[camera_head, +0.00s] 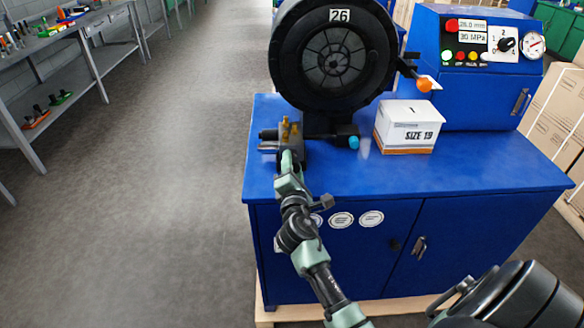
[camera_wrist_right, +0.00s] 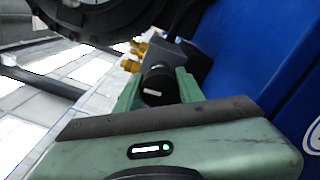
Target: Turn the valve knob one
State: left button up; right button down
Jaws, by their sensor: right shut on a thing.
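The valve (camera_head: 290,131) is a dark block with brass fittings at the left front edge of the blue bench, below the large black crimper head. My right gripper (camera_head: 290,160) reaches it from the front. In the right wrist view, the green fingers of my right gripper (camera_wrist_right: 158,92) stand on both sides of the black valve knob (camera_wrist_right: 156,78) and are shut on it. The knob's round face carries a short white mark that lies about level. In the head view the gripper hides the knob. My left gripper is not in view.
The crimper head (camera_head: 335,60) stands above the blue bench (camera_head: 470,175). A white box (camera_head: 408,127) marked SIZE 19 stands right of the valve. A blue control cabinet (camera_head: 480,95) with a dial and gauge is behind. Open floor lies left.

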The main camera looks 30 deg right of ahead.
jog(key=shift+f+m, duration=0.1)
jog(key=shift+m, duration=0.2)
dwell(0.4)
jog(key=c, duration=0.9)
grip_release()
jog(key=b+v, duration=0.1)
jog(key=v, duration=0.7)
